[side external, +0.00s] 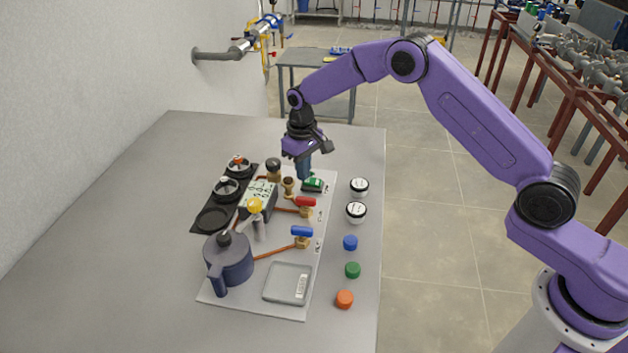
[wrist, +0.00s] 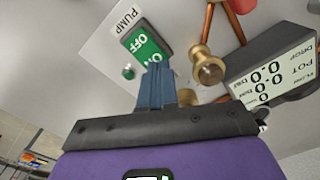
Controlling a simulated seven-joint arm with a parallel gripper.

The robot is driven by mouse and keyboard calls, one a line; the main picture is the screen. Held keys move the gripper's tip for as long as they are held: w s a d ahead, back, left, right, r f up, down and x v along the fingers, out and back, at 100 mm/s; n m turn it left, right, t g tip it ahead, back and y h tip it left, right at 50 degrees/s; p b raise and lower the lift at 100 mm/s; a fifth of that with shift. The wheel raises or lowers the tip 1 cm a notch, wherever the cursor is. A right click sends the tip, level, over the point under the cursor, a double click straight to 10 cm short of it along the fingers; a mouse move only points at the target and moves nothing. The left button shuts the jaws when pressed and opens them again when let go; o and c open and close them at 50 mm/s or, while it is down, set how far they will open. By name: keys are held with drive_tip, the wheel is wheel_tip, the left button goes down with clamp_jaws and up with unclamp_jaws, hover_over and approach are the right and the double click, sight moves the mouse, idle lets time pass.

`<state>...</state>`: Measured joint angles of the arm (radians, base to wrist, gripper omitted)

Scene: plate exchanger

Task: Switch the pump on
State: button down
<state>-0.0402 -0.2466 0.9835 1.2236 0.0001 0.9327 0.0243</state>
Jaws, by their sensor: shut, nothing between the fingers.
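The pump switch is a green rocker marked OFF and ON, beside the word PUMP, in the wrist view (wrist: 145,45). It also shows on the white board in the side view (side external: 313,186). My gripper (side external: 304,176) points down at the switch with its blue fingers together and nothing between them. In the wrist view its fingertips (wrist: 157,70) overlap the ON end and partly hide that word. I cannot tell whether they touch it. A small green lamp or button (wrist: 128,73) sits beside the switch.
A brass fitting (wrist: 207,66) stands close beside my fingers. A display (wrist: 275,70) reads 0.0 bar. Red (side external: 305,202) and blue (side external: 301,231) valve handles, a dark pot (side external: 229,262) and a grey tray (side external: 288,283) are on the board. Jars and coloured caps stand right of it.

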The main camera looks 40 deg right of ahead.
drive_tip(key=shift+f, duration=0.25)
wheel_tip(320, 180, up, 7)
idle(1.0)
drive_tip(key=shift+r, duration=0.1)
